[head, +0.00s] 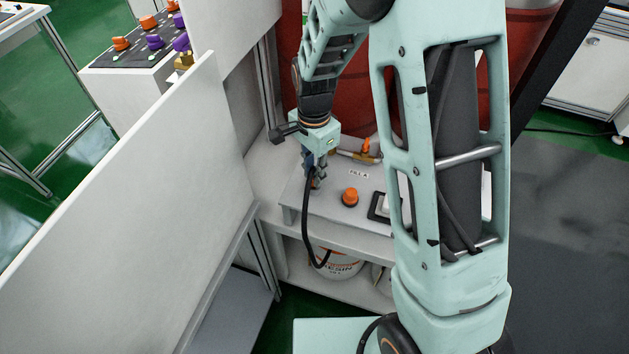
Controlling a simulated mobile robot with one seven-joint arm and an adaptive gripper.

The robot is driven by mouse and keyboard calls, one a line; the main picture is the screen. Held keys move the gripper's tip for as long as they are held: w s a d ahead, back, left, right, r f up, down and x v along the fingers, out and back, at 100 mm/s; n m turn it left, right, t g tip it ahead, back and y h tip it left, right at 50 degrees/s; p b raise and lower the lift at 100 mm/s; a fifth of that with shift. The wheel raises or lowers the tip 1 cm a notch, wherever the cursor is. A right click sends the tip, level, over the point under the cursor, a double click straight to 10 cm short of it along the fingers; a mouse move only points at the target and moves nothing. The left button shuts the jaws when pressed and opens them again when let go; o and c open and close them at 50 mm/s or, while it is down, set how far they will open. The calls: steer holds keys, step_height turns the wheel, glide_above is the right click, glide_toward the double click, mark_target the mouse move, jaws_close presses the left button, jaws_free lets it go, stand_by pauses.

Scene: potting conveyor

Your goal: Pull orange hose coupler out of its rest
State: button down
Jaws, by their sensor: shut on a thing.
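My gripper (316,178) points down over the left part of the light grey bench top. It is shut on the hose coupler at the upper end of a black hose (306,222). The fingers hide most of the coupler, and its orange colour does not show clearly. I cannot tell whether the coupler is still in its rest or clear of it. The hose hangs over the bench's front edge and curves down by a white bucket (336,264) on the shelf below.
An orange round knob (350,197) stands on the bench top just right of my gripper. Behind it is a brass valve with an orange handle (367,149). A white panel (120,200) rises at the left. A red tank (340,95) stands behind.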

steer(key=shift+r+p, duration=0.8)
steer(key=shift+r, duration=0.5)
steer(key=shift+r, duration=0.2)
steer(key=shift+r+p, duration=1.1)
steer(key=shift+r, duration=0.2)
steer(key=shift+r, duration=0.2)
step_height(320, 180, up, 7)
steer(key=p, duration=0.5)
steer(key=shift+f, duration=0.2)
steer(key=shift+w, duration=0.1)
